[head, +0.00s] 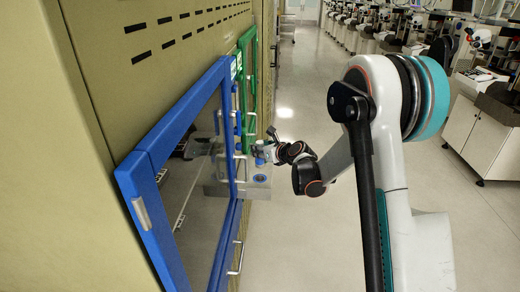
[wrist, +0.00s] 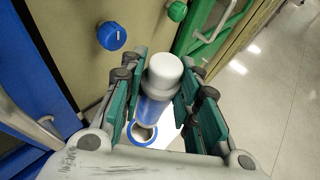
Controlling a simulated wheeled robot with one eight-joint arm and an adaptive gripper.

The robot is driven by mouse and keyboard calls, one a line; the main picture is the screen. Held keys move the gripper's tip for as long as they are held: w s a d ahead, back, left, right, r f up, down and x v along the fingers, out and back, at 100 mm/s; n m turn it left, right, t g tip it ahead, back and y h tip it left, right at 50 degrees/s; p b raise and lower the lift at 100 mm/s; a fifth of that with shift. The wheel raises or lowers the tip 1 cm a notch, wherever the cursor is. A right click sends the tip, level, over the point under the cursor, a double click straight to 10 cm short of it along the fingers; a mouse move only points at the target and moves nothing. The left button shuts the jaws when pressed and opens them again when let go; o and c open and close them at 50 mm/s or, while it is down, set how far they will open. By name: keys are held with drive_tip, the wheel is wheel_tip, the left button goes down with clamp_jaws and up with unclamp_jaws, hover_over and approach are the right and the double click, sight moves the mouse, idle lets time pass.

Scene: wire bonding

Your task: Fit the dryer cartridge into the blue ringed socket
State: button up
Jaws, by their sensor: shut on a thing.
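The dryer cartridge (wrist: 152,108) has a white cap and a blue body. My gripper (wrist: 165,92) is shut on it, with a teal-padded finger on either side. The blue ringed socket (wrist: 132,140) shows just below the cartridge's lower end in the wrist view, with part of its ring and opening hidden by the cartridge. In the head view my gripper (head: 267,151) is beside the cabinet front, and the socket (head: 259,178) lies below it on a light ledge. The cartridge appears above the socket there; its exact alignment is too small to tell.
The ledge (head: 235,190) juts from the tan cabinet beside a blue-framed door (head: 140,178). A green-framed door (head: 243,95) stands farther along.

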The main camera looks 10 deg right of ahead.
sight(263, 161)
drive_tip(key=shift+f+b, duration=1.55)
drive_tip(key=shift+f, duration=1.2)
drive_tip(key=shift+f, duration=2.75)
drive_tip(key=o, duration=1.2)
drive_tip(key=shift+s, duration=0.1)
drive_tip(key=v, duration=1.2)
